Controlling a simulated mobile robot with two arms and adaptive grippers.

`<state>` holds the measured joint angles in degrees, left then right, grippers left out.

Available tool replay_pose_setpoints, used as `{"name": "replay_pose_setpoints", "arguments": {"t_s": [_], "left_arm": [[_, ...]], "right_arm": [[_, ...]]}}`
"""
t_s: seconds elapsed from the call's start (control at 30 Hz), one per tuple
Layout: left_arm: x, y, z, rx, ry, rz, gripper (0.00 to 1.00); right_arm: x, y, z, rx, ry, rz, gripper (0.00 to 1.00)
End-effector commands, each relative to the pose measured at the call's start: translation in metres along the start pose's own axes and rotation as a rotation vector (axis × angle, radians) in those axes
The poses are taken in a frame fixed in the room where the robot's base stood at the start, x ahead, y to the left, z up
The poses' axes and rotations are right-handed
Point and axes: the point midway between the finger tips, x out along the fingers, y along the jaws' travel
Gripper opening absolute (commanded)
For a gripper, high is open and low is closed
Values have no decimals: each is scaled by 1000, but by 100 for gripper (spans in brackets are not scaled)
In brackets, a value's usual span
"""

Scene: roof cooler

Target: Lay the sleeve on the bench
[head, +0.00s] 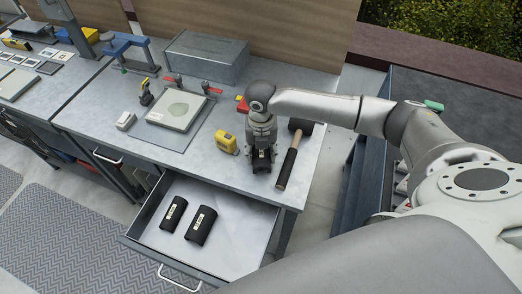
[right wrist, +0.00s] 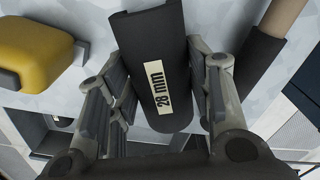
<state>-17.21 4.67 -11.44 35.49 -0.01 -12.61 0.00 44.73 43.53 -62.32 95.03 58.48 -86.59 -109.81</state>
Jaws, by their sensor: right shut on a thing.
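A black sleeve with a pale label reading "28 mm" (right wrist: 146,45) is between the fingers of my right gripper (right wrist: 168,88) in the right wrist view. In the head view my right gripper (head: 262,150) points down over the front right part of the grey bench (head: 225,177), shut on the sleeve (head: 262,164). I cannot tell whether the sleeve touches the bench top. Two more black labelled sleeves, a smaller one (head: 173,213) and a larger one (head: 201,226), lie in the open drawer (head: 160,243). My left gripper is not in view.
A black-headed mallet (head: 288,165) lies close to the right of my gripper. A yellow tape measure (head: 226,142) stands to its left. A framed tile on a board (head: 175,110), clamps and a grey metal box (head: 205,57) stand further back. Bare bench lies at the front left.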

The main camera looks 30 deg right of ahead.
Motion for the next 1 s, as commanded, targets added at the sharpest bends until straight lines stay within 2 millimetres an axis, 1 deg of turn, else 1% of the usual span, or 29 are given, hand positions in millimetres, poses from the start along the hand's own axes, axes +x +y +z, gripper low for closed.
{"name": "replay_pose_setpoints", "arguments": {"t_s": [0.03,0.13,0.47,0.5,0.63,0.9,1.0], "left_arm": [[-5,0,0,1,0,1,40],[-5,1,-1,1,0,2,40],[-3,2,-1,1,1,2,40],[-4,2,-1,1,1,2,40],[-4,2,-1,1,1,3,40],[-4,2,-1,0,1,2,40],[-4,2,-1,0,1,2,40]], "right_arm": [[3,0,0,1,0,-1,30],[8,0,1,0,-2,0,30],[12,0,0,0,-2,1,30],[12,0,1,0,-3,1,50],[12,0,1,0,-2,1,67],[12,0,1,1,-2,1,68],[9,0,1,1,-3,1,68]]}}
